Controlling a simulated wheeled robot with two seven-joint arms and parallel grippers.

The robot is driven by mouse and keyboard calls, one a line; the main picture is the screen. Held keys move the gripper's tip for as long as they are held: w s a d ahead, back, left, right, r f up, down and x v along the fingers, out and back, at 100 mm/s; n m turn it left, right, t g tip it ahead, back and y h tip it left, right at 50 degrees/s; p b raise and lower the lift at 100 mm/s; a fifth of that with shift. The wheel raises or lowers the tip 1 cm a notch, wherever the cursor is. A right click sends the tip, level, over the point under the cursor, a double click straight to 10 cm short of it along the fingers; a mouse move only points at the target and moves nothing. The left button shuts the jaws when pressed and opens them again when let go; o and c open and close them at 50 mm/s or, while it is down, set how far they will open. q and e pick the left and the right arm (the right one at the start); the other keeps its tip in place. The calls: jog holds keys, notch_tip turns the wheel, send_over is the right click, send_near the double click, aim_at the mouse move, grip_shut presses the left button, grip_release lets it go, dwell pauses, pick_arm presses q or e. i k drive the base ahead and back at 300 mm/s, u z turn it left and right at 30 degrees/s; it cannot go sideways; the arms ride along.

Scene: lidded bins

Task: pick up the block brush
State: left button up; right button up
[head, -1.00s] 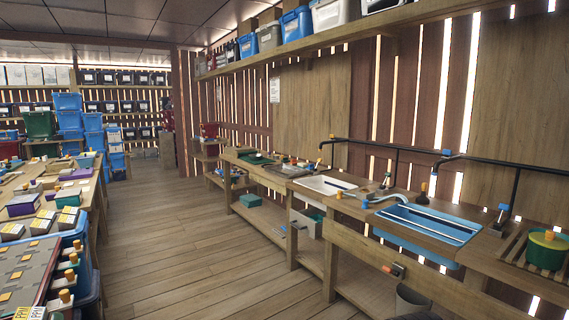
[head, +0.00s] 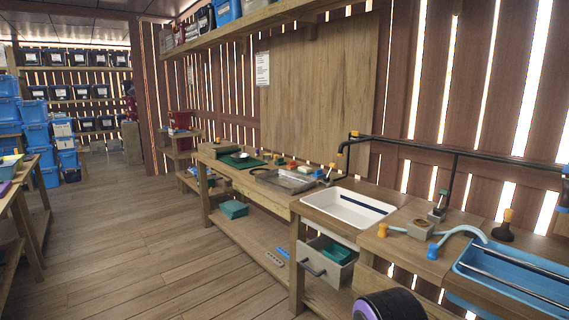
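I cannot make out the block brush for certain. Several small coloured items, too small to identify, lie at the back of the far bench beside a shallow grey tray (head: 286,181). A dark, wide-based tool with an orange top (head: 504,226) stands upright behind the blue basin (head: 515,272) at the right. A small grey block-like item (head: 420,229) sits on the worktop left of that basin, beside a light-blue curved pipe. Neither of my grippers is in view.
A white sink (head: 348,208) is set in the near bench, above a partly open grey drawer (head: 325,262) with a green item inside. A teal box (head: 233,209) is on the lower shelf. The wooden floor (head: 140,240) is clear between the benches. A table (head: 20,205) edges in left.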

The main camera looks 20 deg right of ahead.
aim_at(293, 165)
jog(key=i, duration=0.85)
jog(key=u, duration=0.65)
jog(key=i, duration=4.95)
jog(key=z, duration=2.05)
